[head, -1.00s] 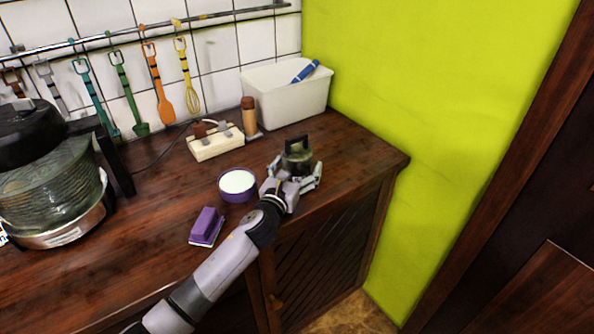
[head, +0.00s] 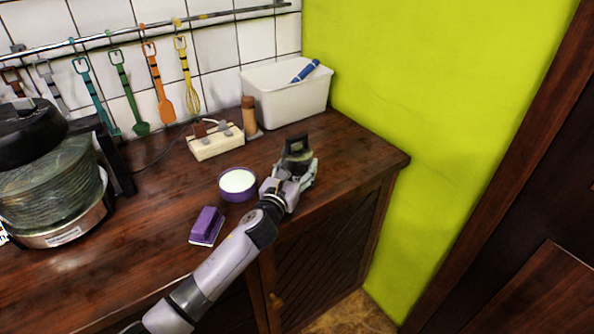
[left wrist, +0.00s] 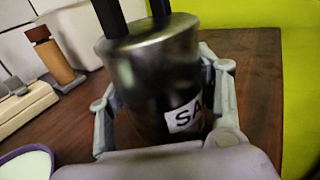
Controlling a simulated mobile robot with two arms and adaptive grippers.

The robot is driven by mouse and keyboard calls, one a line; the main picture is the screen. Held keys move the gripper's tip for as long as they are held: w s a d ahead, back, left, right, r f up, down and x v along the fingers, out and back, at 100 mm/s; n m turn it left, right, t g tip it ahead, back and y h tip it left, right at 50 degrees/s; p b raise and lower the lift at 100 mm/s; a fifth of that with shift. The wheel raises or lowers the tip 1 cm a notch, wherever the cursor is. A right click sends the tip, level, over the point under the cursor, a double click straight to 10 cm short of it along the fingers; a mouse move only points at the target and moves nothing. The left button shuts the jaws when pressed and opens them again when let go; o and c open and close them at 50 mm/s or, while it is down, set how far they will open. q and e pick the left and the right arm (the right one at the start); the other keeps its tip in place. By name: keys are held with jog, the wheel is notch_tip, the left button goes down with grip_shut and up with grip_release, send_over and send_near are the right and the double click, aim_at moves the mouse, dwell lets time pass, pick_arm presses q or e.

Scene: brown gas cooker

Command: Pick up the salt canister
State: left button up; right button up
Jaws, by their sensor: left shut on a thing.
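The salt canister (head: 297,155) is a dark metal can with a black upright handle, near the right end of the brown wooden counter. In the left wrist view the canister (left wrist: 160,85) fills the middle, with part of a white label reading "SA". My left gripper (head: 292,176) is shut on it, with one finger on each side in the left wrist view. The canister looks slightly tilted in the head view. I cannot tell whether its base touches the counter. My right gripper is not in view.
A purple bowl with white contents (head: 238,184) and a purple sponge (head: 207,226) stand left of my gripper. Behind are a power strip (head: 216,143), a wooden grinder (head: 249,117) and a white bin (head: 290,98). A green wall (head: 450,110) borders the right.

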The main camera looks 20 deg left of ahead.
pick_arm(q)
jog(key=shift+c, duration=0.9)
jog(key=shift+r, duration=0.15)
